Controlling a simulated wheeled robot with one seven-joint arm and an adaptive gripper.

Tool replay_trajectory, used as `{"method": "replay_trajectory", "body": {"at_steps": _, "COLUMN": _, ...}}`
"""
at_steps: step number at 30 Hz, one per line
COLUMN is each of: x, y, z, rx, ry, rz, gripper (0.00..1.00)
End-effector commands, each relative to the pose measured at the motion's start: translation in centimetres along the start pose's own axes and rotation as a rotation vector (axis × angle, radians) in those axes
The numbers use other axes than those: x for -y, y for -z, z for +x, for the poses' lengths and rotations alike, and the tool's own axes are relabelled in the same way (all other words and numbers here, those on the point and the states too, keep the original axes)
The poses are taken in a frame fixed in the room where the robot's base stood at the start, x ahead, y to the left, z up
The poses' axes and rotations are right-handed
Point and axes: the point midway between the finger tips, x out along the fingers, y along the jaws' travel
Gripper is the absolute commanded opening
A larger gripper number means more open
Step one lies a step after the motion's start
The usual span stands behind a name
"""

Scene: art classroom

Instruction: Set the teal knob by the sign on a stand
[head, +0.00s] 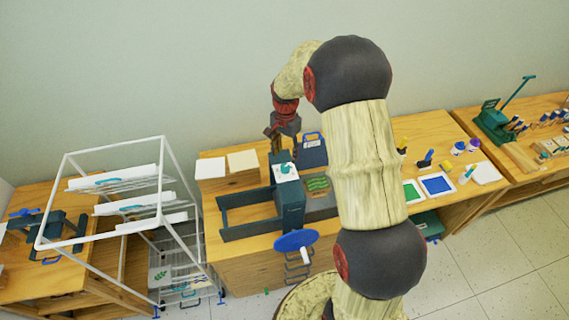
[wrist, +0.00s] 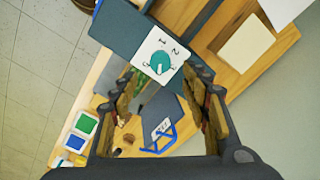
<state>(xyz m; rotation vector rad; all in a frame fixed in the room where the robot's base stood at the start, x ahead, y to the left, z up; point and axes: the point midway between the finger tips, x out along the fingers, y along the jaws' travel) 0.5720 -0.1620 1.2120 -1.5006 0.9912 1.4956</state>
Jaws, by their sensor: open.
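The teal knob (wrist: 160,62) sits on a white dial plate (wrist: 178,47) with printed numerals, on top of a dark teal press. A white mark shows on the knob, but its exact setting is too small to tell. The knob also shows in the head view (head: 286,169). My gripper (wrist: 160,73) is open and empty, its fingers on either side of the knob in the wrist picture and apart from it. In the head view my gripper (head: 273,134) is above and behind the press. A white label (wrist: 163,128) shows on a dark blue item; I cannot tell whether it is the sign.
The press has a blue handwheel (head: 295,240) in front and a dark frame (head: 248,213) to its left. Pale blocks (head: 242,160) lie left. A white rack (head: 160,200) stands farther left.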

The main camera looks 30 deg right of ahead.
Motion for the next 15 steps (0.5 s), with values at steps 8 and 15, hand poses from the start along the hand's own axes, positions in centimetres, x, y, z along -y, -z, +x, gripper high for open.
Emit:
{"method": "replay_trajectory", "body": {"at_steps": 8, "x": -0.1, "y": -0.1, "z": 3.7, "rx": 0.004, "ry": -0.005, "rz": 0.002, "gripper": 0.47}}
{"method": "replay_trajectory", "body": {"at_steps": 15, "x": -0.1, "y": -0.1, "z": 6.7, "rx": 0.002, "ry": -0.003, "rz": 0.001, "gripper": 0.47}}
